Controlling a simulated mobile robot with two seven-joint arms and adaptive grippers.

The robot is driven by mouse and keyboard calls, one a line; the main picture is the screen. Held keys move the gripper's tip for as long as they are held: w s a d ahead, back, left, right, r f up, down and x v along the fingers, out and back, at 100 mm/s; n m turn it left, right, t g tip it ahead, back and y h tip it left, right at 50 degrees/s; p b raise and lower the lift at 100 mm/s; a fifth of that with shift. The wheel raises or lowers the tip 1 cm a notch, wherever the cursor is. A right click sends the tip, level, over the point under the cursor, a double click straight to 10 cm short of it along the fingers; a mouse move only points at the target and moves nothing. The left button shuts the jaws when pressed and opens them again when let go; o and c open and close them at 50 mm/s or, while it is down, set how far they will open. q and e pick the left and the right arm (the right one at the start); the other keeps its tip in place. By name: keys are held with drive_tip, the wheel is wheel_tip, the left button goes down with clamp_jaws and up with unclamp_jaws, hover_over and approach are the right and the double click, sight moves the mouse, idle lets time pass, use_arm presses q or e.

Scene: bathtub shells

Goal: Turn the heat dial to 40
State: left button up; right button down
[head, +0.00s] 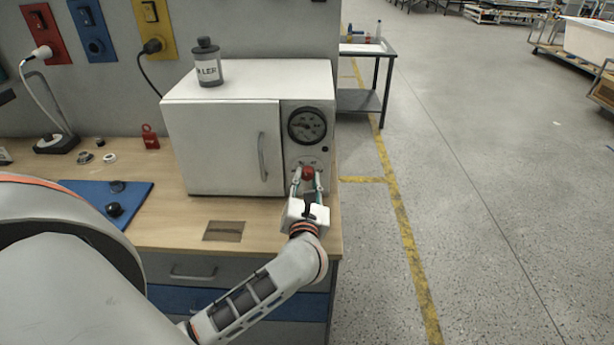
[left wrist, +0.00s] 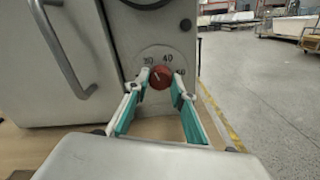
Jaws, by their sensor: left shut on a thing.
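The heat dial (head: 308,174) is a small red knob low on the right front panel of a white oven-like box (head: 222,140). In the left wrist view the red dial (left wrist: 161,77) has numbers around it; 30 shows at its upper left and 40 above it. A pale mark on the dial's face seems to lean to the upper left, towards 30, but it is small and blurred. My left gripper (head: 308,184) has its two fingers on either side of the dial, shut on it. The right gripper is not in view.
A round gauge (head: 307,125) sits above the dial, and a door handle (head: 263,157) to its left. A grey bottle (head: 208,62) stands on the box. A blue mat (head: 106,199) lies on the wooden bench. Open floor lies to the right.

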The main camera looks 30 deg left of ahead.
use_arm(q)
drive_tip(key=m, duration=0.4)
drive_tip(key=shift+m, duration=2.8)
drive_tip(key=o, duration=1.1)
